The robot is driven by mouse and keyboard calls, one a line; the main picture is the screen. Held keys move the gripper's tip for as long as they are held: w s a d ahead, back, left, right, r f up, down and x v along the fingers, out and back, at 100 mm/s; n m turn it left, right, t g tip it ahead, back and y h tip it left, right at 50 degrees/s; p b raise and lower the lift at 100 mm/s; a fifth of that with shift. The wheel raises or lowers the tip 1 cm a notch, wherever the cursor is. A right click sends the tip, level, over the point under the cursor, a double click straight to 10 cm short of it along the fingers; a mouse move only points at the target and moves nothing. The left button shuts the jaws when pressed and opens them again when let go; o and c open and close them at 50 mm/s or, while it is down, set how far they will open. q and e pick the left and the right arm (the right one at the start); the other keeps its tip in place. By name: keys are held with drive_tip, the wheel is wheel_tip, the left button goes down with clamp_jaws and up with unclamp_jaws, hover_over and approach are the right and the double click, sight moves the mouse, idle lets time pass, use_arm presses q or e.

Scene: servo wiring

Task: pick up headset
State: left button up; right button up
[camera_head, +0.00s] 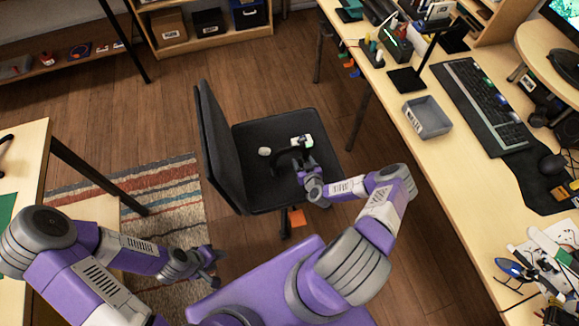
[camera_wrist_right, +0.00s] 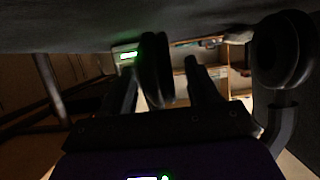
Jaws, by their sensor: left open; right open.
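The black headset (camera_head: 284,161) lies on the dark seat of the office chair, partly hidden by my right gripper. My right gripper (camera_head: 303,164) is low over the seat at the headset's right side. In the right wrist view, my open right gripper (camera_wrist_right: 160,85) has its fingers on either side of one round ear cup of the headset (camera_wrist_right: 153,68). I cannot tell whether they touch it. The other ear cup is at the right of that view. My left gripper (camera_head: 216,259) is open and empty above the striped rug, away from the chair.
The chair's backrest (camera_head: 219,150) stands left of the seat (camera_head: 250,190). A long desk (camera_head: 440,185) with a grey tray (camera_head: 427,117) runs along the right.

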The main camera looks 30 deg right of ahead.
clamp_jaws()
drive_tip(key=shift+r, duration=0.15)
